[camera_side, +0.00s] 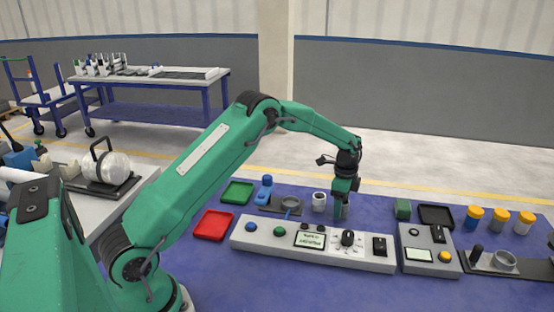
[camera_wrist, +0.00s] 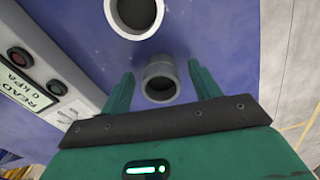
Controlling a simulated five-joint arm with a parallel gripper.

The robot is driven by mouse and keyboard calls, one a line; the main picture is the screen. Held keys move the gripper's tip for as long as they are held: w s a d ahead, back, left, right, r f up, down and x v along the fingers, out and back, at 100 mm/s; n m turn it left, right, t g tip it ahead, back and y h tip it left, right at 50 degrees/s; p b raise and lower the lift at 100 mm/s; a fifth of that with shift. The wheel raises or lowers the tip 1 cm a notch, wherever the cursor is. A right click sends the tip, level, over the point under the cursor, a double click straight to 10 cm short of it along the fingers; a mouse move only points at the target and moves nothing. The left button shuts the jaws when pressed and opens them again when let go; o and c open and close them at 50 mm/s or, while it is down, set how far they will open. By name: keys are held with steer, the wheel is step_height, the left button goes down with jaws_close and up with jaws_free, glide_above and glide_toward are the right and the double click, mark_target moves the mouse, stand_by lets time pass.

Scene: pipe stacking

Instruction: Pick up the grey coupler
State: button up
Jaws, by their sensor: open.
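The grey coupler (camera_wrist: 160,72) is a short stepped ring with a dark bore. In the wrist view it stands on the blue mat between the two green fingers of my gripper (camera_wrist: 160,69). Small gaps show between it and the fingers, so they do not appear to touch it. In the side view my gripper (camera_side: 340,207) points down at the mat, behind the long control panel. The coupler cannot be made out there and seems hidden by the fingers.
A pale open cylinder (camera_side: 319,201) stands just left of my gripper and shows at the wrist view's top (camera_wrist: 135,15). The long control panel (camera_side: 312,243) is close in front. A green block (camera_side: 403,209) stands to the right. Red (camera_side: 212,225) and green trays (camera_side: 237,192) lie left.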

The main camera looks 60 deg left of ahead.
stand_by(0.3)
steer(key=c, duration=1)
steer(key=shift+c, duration=0.3)
steer(key=shift+r, duration=0.1)
steer(key=shift+r, duration=0.8)
step_height(320, 180, up, 2)
steer(key=shift+r, duration=0.25)
steer(key=s+d+r, duration=0.4)
steer(key=d+r, duration=0.2)
steer(key=d, duration=0.4)
steer(key=shift+s+d+r, duration=0.3)
steer(key=shift+d+r, duration=0.05)
steer(key=shift+r, duration=0.05)
